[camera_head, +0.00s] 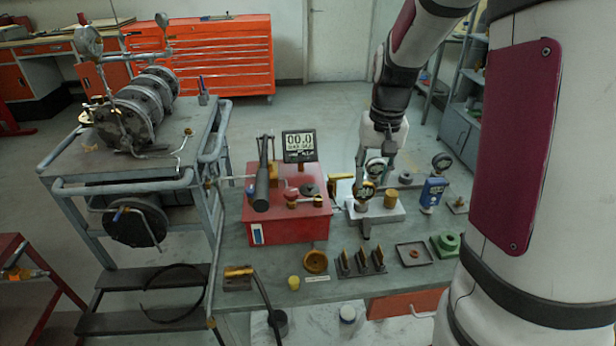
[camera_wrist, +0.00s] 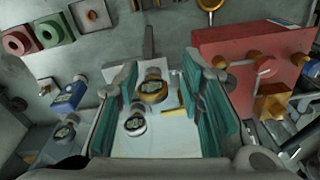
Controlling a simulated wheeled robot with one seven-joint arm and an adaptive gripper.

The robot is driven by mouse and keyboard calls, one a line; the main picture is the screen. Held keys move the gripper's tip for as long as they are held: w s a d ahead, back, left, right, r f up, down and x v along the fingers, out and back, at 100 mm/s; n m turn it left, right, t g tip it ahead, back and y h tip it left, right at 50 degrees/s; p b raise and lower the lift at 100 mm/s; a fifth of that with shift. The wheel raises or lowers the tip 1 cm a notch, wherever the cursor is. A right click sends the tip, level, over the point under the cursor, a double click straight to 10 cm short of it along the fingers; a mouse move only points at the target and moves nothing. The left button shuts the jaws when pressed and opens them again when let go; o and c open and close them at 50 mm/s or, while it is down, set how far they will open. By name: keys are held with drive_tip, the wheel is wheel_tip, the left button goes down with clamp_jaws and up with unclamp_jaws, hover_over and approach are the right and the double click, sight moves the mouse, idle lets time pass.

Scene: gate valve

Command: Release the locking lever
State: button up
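My gripper (camera_head: 372,178) hangs over the white block (camera_head: 388,212) on the bench, with its fingers pointing down. In the wrist view its two teal-padded fingers (camera_wrist: 160,102) stand wide apart, with nothing held between them. A dark flat bar (camera_wrist: 148,42) sticks out from the block's front edge. I cannot tell for certain which part is the locking lever. My gripper partly hides the block in the head view.
A red box (camera_head: 290,220) with a digital display (camera_head: 300,146) stands left of the block. A blue gauge device (camera_head: 432,192) stands to its right. Dark upright pieces (camera_head: 362,262), a tray (camera_head: 413,254) and a green block (camera_head: 445,243) lie in front.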

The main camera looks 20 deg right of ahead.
drive_tip(key=b, duration=0.1)
approach(367, 231)
drive_tip(key=shift+m+g, duration=0.4)
drive_tip(key=f, duration=0.8)
drive_tip(key=shift+w+f, duration=0.1)
drive_tip(key=shift+w, duration=0.25)
clamp_jaws()
